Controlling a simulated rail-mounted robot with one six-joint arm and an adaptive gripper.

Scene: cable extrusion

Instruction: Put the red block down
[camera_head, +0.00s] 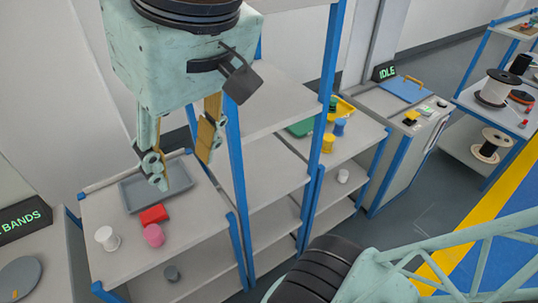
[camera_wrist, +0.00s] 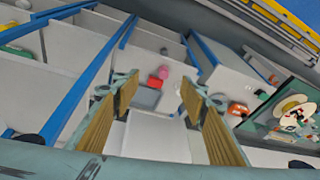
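The red block (camera_head: 153,215) lies on a light grey shelf top (camera_head: 198,232) at the left in the head view, at the near edge of a grey tray (camera_head: 172,183) and touching or very near a pink round piece (camera_head: 154,235). My gripper (camera_head: 181,171) is open and empty, above the shelf and the tray, apart from the block. In the wrist view the red block (camera_wrist: 154,81) shows between the spread fingers (camera_wrist: 158,86), with the pink piece (camera_wrist: 163,71) just beyond it.
A white spool (camera_head: 107,239) stands left of the block. Blue shelf posts (camera_head: 236,150) rise right of the tray. Another shelf to the right holds yellow and blue spools (camera_head: 340,127).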

